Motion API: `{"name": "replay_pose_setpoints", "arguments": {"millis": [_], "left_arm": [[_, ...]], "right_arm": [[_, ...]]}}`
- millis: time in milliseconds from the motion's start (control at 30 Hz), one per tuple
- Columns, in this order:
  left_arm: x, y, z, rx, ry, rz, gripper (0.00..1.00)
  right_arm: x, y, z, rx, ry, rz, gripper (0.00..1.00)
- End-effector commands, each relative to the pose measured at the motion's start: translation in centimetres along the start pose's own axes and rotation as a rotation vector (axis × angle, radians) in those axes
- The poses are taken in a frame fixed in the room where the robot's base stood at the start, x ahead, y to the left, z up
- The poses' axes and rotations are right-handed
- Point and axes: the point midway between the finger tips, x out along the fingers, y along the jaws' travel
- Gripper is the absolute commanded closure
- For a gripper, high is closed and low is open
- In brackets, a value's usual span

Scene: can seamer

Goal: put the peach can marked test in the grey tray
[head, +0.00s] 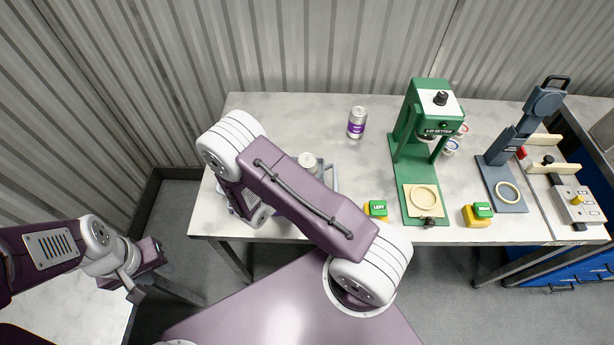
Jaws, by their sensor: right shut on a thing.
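A silver-topped can (308,160) shows just past my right forearm, over or beside a grey tray (335,177) whose rim is partly visible. The forearm hides the can's label and lower part, so I cannot read a mark or tell whether it touches the tray. My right gripper (317,169) is mostly hidden behind my arm and is shut on this can. My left gripper (148,271) is open and empty, off the table at lower left.
The pale table (290,108) carries a green lid setter (411,135), a blue-grey press (512,140), yellow-based buttons with green tops (376,209) (482,211), and small lids (450,147). A corrugated wall stands behind. The table's back left is clear.

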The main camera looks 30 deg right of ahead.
Motion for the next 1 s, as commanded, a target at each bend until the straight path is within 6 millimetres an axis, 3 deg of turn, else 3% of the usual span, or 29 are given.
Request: {"name": "replay_pose_setpoints", "arguments": {"millis": [200,567,600,633,667,1000], "left_arm": [[-0.3,0.0,0.0,0.000,0.000,0.000,0.64],[0.3,0.0,0.0,0.000,0.000,0.000,0.64],[0.1,0.0,0.0,0.000,0.000,0.000,0.64],[0.1,0.0,0.0,0.000,0.000,0.000,0.64],[0.1,0.0,0.0,0.000,0.000,0.000,0.64],[-0.3,0.0,0.0,0.000,0.000,0.000,0.64]], "right_arm": [[1.3,-0.1,-3.0,-0.002,-0.001,-0.001,1.00],[1.5,-0.1,-3.5,-0.001,-0.001,0.000,1.00],[1.4,-0.1,-3.5,-0.001,0.000,0.000,0.33],[1.4,-0.1,-3.4,-0.001,0.000,0.000,0.25],[1.4,-0.1,-3.4,-0.001,0.000,0.000,0.20],[1.3,-0.1,-3.0,-0.001,0.000,0.000,0.20]]}}
